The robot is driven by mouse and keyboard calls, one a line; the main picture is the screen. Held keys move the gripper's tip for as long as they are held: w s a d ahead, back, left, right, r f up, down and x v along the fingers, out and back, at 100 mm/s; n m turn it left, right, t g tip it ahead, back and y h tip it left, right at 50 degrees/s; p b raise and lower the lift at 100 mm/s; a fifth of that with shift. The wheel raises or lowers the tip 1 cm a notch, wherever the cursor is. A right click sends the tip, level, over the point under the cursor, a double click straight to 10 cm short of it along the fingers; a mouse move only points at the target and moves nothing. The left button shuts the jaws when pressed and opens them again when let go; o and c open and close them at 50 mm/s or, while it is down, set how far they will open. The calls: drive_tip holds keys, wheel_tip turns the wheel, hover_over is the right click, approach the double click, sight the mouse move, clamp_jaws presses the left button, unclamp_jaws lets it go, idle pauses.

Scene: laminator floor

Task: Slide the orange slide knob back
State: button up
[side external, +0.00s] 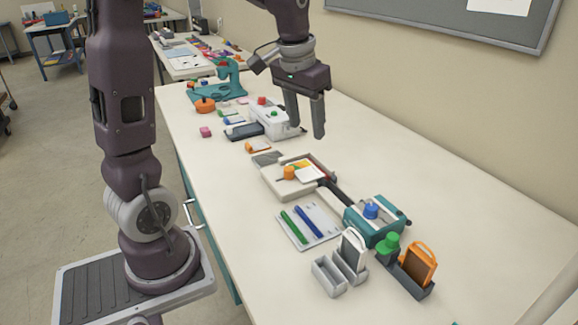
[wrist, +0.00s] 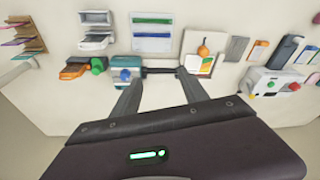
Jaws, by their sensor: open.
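An orange knob (side external: 290,173) stands on a pale, low-walled tray-like unit (side external: 271,184) at mid-table, beside a sheet with orange and green patches. The wrist view shows the orange knob (wrist: 203,50) above and right of my fingertips. My gripper (side external: 305,128) is open and empty, pointing down above the table behind the unit in the side view. In the wrist view its two fingers (wrist: 160,82) are spread apart, with clear space between them and the knob.
A teal machine with a blue knob (side external: 371,211) stands nearer the camera, beside orange and grey holders. A white machine (side external: 277,121) with red and green knobs stands farther back, near a teal stand (side external: 229,82). Blue and green bars lie on a pale board (side external: 308,226). The wall-side table strip is clear.

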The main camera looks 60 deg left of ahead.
drive_tip(key=w+a+f+n+g, duration=0.2)
drive_tip(key=w+a+f, duration=0.3)
drive_tip(key=a+f, duration=0.5)
hover_over(289, 168)
drive_tip(key=shift+h, duration=0.3)
drive_tip(key=f, duration=0.4)
drive_tip(key=shift+w+d+f, duration=0.1)
drive_tip(key=shift+d+f, duration=0.15)
drive_tip(key=shift+f, duration=0.15)
drive_tip(key=shift+g, duration=0.3)
drive_tip(key=f, duration=0.8)
drive_tip(key=shift+a, duration=0.35)
drive_tip(key=shift+r, duration=0.1)
clamp_jaws()
